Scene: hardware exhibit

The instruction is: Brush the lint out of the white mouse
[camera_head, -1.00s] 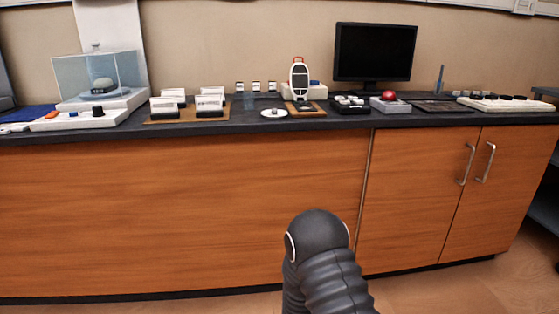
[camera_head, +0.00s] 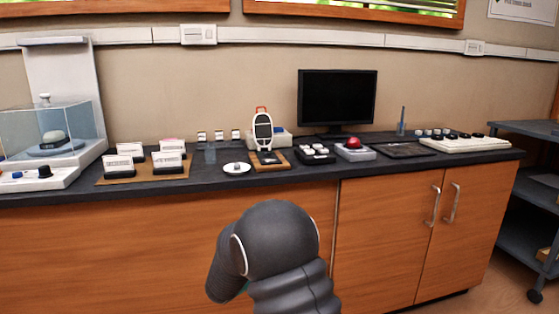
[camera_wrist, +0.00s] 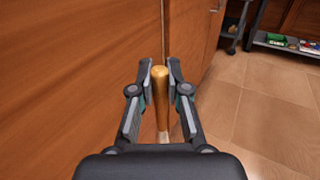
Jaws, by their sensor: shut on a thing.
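My gripper (camera_wrist: 159,73) is shut on a slim tan, wood-like handle (camera_wrist: 161,100), seen in the wrist view with a paler part at its lower end. It looks like a brush, but I see no bristles clearly. In the head view my arm hides the gripper. A white upright rounded thing with a dark face and a red top (camera_head: 262,130) stands on a small brown board on the counter; it may be the white mouse, but I cannot tell for sure. A small white dish (camera_head: 230,171) with a little grey thing on it lies to its left.
The dark counter (camera_head: 215,180) carries card stands on a brown board (camera_head: 115,180), a clear case (camera_head: 85,122), a monitor (camera_head: 337,98), a red ball on a grey base (camera_head: 353,143) and a white keyboard-like board (camera_head: 465,145). Cabinet doors are below; a grey cart (camera_head: 520,195) is at right.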

